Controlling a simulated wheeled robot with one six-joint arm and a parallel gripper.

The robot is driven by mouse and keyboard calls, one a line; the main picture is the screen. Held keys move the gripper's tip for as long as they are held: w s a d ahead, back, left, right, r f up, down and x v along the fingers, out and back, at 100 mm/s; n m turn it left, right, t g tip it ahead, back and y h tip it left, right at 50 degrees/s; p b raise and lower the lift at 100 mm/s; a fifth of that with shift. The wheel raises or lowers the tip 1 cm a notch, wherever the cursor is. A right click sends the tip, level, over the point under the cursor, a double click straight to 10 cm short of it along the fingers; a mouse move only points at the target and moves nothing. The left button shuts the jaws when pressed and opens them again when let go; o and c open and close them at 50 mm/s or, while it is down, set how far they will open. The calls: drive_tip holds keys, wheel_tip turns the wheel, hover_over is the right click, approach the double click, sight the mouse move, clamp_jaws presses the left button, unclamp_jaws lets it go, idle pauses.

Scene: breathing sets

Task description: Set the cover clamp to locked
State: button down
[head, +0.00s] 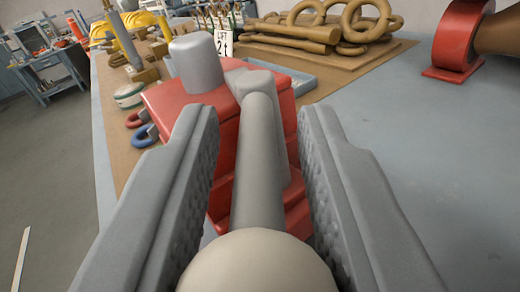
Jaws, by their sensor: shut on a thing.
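The cover clamp has a red stepped body (170,97) and a grey post (196,62) on top. Its grey lever (260,165) comes from a rounded pivot toward me and ends in a cream ball knob (258,268) at the bottom of the view. My gripper (258,125) has one ridged finger on each side of the lever and is shut on the lever's handle near the knob. The contact itself is low in the view and partly hidden by the knob.
A brown board (390,50) behind holds rolled hoses and rings. A "LIFT" tag (223,42) stands behind the clamp. Red and blue shackles (143,132) lie left of it. A red bracket (458,40) stands at right. The grey bench top (440,130) is clear at right.

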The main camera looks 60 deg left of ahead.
sight(253, 157)
drive_tip(key=shift+r, duration=0.1)
drive_tip(key=c, duration=1.2)
unclamp_jaws()
drive_tip(key=shift+o, duration=0.2)
wheel_tip(253, 157, up, 10)
drive_tip(key=shift+f, duration=0.1)
